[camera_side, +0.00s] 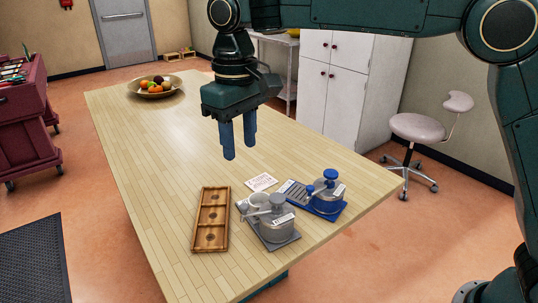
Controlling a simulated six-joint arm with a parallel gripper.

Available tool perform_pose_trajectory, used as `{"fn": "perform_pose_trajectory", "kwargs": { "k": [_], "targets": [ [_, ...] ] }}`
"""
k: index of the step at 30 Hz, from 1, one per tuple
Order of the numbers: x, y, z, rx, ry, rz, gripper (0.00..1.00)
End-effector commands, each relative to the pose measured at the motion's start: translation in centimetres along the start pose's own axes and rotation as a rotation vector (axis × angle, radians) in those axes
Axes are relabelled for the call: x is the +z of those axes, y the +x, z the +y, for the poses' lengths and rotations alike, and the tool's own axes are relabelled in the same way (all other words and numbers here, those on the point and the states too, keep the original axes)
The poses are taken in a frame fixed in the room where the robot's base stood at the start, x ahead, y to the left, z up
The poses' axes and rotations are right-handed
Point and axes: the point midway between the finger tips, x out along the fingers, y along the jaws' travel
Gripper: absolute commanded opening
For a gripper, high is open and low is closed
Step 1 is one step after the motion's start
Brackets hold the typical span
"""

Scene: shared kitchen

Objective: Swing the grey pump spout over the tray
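A grey pump (277,226) stands on a grey base plate near the table's front right. Its grey spout (259,212) points left, towards the wooden tray; its tip is near a small pale cup-like part (258,199), and I cannot tell whether they touch. The wooden tray (211,227), with three round recesses in a row, lies left of the grey pump, apart from it. My gripper (239,151) hangs above the table, behind the pump and tray, with its blue fingers pointing down. The fingers are apart with nothing between them.
A blue pump (327,200) on a blue base stands close behind and right of the grey one. A printed card (261,182) lies behind them on the table (150,180). A fruit bowl (155,93) sits at the far end. The table's left and middle are clear.

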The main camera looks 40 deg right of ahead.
Motion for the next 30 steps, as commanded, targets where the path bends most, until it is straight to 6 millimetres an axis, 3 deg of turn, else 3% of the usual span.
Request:
{"fn": "perform_pose_trajectory", "kwargs": {
  "k": [11, 30],
  "targets": [
    [0.1, 2.7, 0.1, 0.001, 0.001, -0.003, 0.39],
    [0.1, 11.9, 0.1, 0.001, 0.0, -0.003, 0.39]
  ]
}}
